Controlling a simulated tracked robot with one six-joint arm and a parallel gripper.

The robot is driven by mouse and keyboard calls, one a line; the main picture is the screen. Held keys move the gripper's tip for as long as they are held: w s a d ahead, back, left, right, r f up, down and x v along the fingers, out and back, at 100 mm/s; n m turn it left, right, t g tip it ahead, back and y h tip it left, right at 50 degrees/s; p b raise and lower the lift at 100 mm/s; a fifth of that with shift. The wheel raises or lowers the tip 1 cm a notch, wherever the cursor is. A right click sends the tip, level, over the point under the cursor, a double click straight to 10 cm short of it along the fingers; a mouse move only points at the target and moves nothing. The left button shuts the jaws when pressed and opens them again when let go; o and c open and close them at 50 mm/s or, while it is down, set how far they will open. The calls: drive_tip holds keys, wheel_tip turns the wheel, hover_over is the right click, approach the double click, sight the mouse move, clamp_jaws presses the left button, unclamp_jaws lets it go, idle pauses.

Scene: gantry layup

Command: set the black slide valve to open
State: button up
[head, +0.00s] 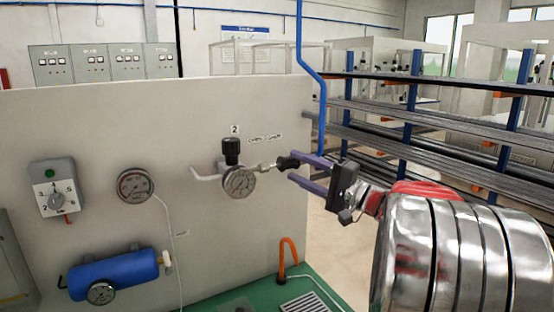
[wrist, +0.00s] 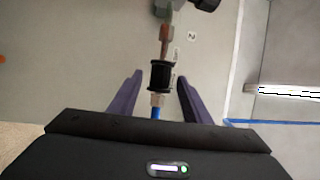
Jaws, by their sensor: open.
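The black slide valve (head: 289,162) is a small black ribbed sleeve on a thin metal line, to the right of a round gauge on the panel. It also shows in the wrist view (wrist: 160,76), upright in the picture, with a metal fitting and blue tube below it. My gripper (head: 305,167) has two purple fingers spread apart. In the wrist view the open fingers (wrist: 160,82) stand on either side of the sleeve's lower end, with a gap on each side. The sleeve's exact setting cannot be told.
The gauge (head: 239,182) and black regulator knob (head: 232,150) sit just left of the valve on the panel (head: 110,110). Further left are another gauge (head: 134,186), a dial box (head: 55,190) and a blue cylinder (head: 112,273). A rack (head: 440,110) stands behind on the right.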

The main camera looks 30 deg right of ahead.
drive_tip(key=x, duration=0.7)
drive_tip(key=shift+w, duration=0.35)
clamp_jaws()
idle(0.3)
